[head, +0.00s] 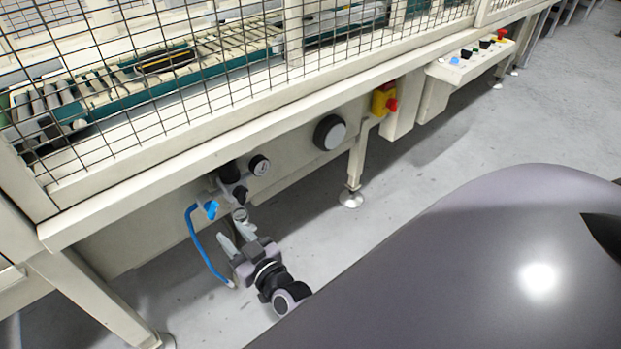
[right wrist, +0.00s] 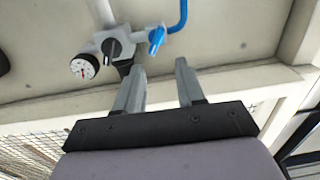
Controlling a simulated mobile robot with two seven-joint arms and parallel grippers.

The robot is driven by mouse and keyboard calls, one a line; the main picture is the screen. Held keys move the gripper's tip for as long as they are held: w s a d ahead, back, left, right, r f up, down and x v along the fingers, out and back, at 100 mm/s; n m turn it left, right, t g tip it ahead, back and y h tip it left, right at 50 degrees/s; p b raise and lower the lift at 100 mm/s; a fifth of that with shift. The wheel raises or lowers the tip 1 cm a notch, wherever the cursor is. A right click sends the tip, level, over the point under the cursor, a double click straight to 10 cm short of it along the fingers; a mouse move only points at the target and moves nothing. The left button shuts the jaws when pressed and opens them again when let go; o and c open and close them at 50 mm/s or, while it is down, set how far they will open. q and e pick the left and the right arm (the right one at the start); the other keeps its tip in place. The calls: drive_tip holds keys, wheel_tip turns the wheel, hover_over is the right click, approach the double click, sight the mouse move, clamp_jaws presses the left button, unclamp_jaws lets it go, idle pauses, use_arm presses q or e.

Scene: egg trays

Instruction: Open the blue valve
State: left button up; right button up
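The blue valve (head: 211,209) is a small blue handle on the pipe fitting under the machine's frame, at the left of the head view. A blue hose (head: 196,245) runs down beside it. My right gripper (head: 233,232) is just below and to the right of the valve, with its fingers apart and nothing between them. In the right wrist view the blue valve (right wrist: 156,39) shows beyond the fingertips of the gripper (right wrist: 159,72), roughly in line with the gap and not touched. My left gripper is not in view.
A pressure gauge (head: 259,165) and black knobs sit by the valve. A large round black-rimmed dial (head: 329,132) and a red-and-yellow switch (head: 385,99) are to the right. The frame's beam (head: 150,195) and wire mesh lie above. The floor below is clear.

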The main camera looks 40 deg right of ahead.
drive_tip(key=s+d+r+n+g+p, duration=0.1)
drive_tip(key=s+r+g+p, duration=0.2)
drive_tip(key=s+r+p, duration=0.3)
drive_tip(key=s+d+r+g+y+p, duration=0.1)
drive_tip(key=s+d+r+g+p, duration=0.1)
drive_tip(key=s+r+p, duration=0.4)
drive_tip(key=s+g+p, duration=0.1)
drive_tip(key=s+p, duration=0.4)
drive_tip(key=s, duration=0.2)
drive_tip(key=shift+s+r+n+g+y, duration=0.3)
drive_tip(key=shift+s+r+n+g, duration=0.05)
drive_tip(key=shift+r+n+g, duration=0.05)
